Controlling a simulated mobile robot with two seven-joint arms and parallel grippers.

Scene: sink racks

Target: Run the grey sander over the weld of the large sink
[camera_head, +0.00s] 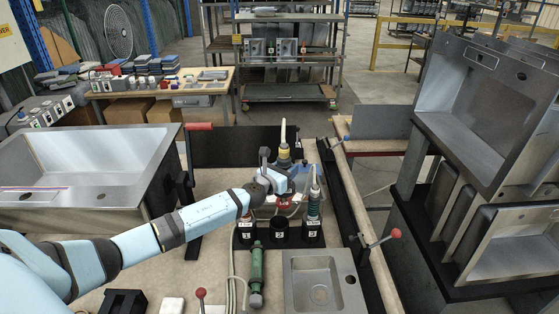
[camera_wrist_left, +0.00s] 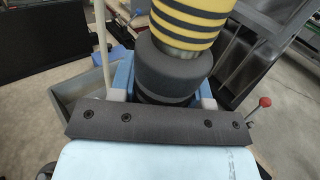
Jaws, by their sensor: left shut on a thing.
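The large sink (camera_head: 97,184) is a wide steel basin at the left of the head view. A thin purplish line (camera_head: 30,188) on its near rim looks like the weld. My left gripper (camera_head: 277,178) is shut on the grey sander (camera_head: 284,152), over the tool holder and well right of the large sink. In the left wrist view the sander (camera_wrist_left: 172,68) has a dark grey round body and a yellow-and-black striped upper part. It sits between the fingers; its lower end is hidden. My right gripper is not in view.
A black numbered tool holder (camera_head: 280,237) stands below the gripper, with another tool (camera_head: 314,200) in slot 3. A green tool (camera_head: 256,272) lies in front. A small sink (camera_head: 322,284) is at the near right. Stacked sinks (camera_head: 486,110) fill the right side.

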